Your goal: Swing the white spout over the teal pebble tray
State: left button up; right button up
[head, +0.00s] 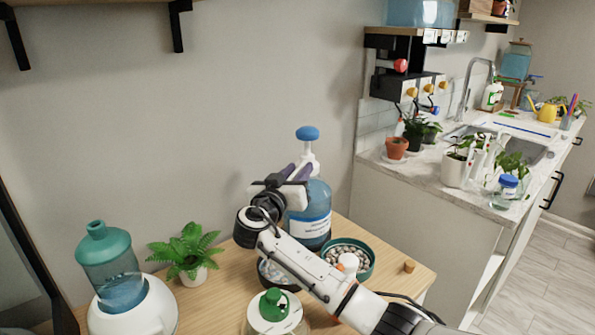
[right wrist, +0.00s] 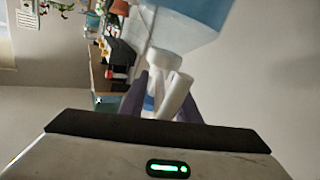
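A large blue bottle (head: 313,225) stands on the wooden table, with a blue-topped pump (head: 307,134) on it. Its white spout (right wrist: 176,94) shows in the right wrist view, between the dark purple fingers of my right gripper (right wrist: 165,100). In the head view my right gripper (head: 295,173) is at the pump's neck and hides most of the spout. The fingers stand apart on either side of the spout; firm contact does not show. The teal pebble tray (head: 368,271) sits at the bottle's front right, partly behind my right arm. My left gripper is out of view.
A small fern (head: 187,247) and a teal-topped dispenser (head: 108,262) stand at the left. A green-topped jar (head: 273,306) is at the front, near my arm. A cork (head: 409,266) lies right of the tray. The sink counter (head: 430,176) is beyond the table.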

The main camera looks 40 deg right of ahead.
grip_shut()
